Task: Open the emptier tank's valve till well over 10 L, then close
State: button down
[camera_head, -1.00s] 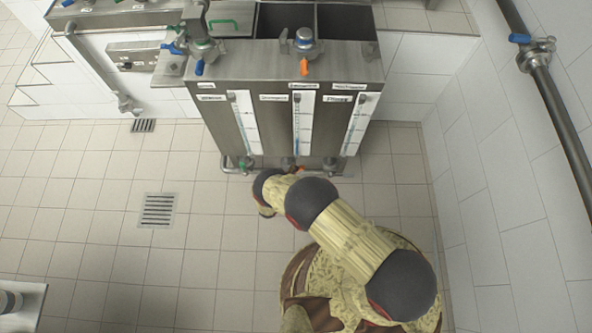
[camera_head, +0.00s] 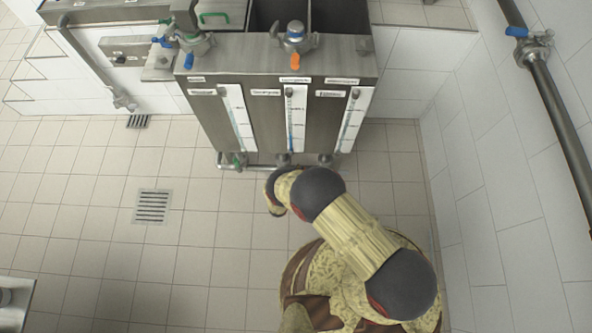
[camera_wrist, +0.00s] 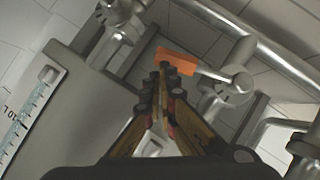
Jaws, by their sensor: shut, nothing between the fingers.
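The tank unit (camera_head: 262,125) is a steel cabinet with three gauges on its front: left (camera_head: 236,118), middle (camera_head: 294,125) and right (camera_head: 349,120). Blue marks show on the gauges, but the levels are too small to read. Below are a left valve with a green handle (camera_head: 238,160), a middle valve (camera_head: 283,158) and a right valve (camera_head: 326,159). In the wrist view, my gripper (camera_wrist: 165,72) is shut and empty, its tips overlapping an orange valve handle (camera_wrist: 178,62); I cannot tell whether they touch. A gauge (camera_wrist: 28,115) marked 10 L stands at left. The head view hides my fingers.
Steel pipes (camera_wrist: 270,55) run close beyond my fingers. A wall pipe (camera_head: 560,115) is at right. The tiled floor at left is clear, with a drain (camera_head: 152,206).

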jog(key=shift+d+f+b, duration=0.55)
jog(key=shift+f+b, duration=0.1)
jog(key=shift+f, duration=0.3)
